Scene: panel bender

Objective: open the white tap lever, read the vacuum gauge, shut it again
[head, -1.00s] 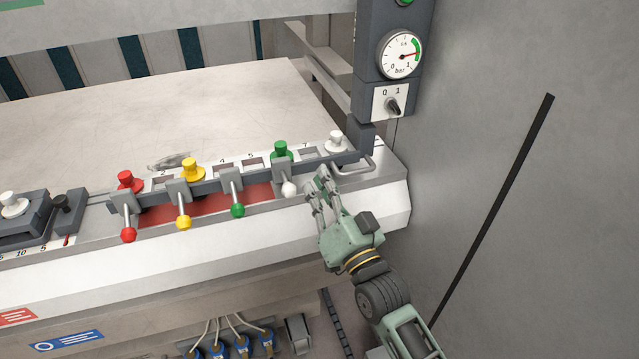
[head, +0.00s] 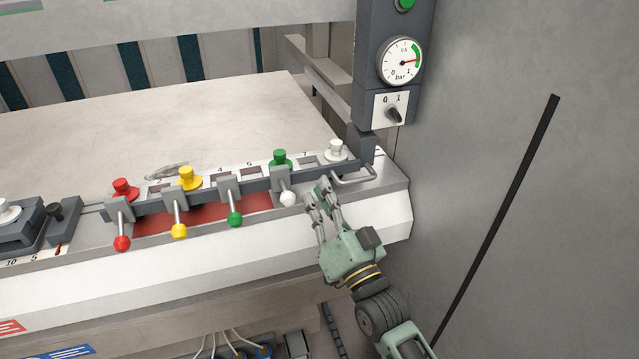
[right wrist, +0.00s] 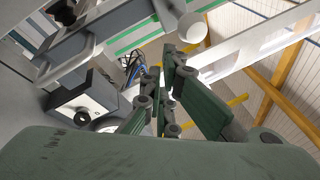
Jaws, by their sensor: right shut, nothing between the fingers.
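The white tap lever (head: 288,198) has a white ball end and hangs from a grey block on the rail, pointing down toward the front like the other levers. My right gripper (head: 318,190) is shut and empty, just right of the white ball, with a small gap between them in the head view. Its fingers also show in the right wrist view (right wrist: 168,95), beside a pale rounded thing that I cannot name for sure. My left gripper is out of view.
Red (head: 122,243), yellow (head: 180,231) and green (head: 235,219) ball levers stand left of the white one. A rotary switch (head: 393,113) is below the gauge. A bent metal handle (head: 353,178) is right of the fingers. A grey wall rises at the right.

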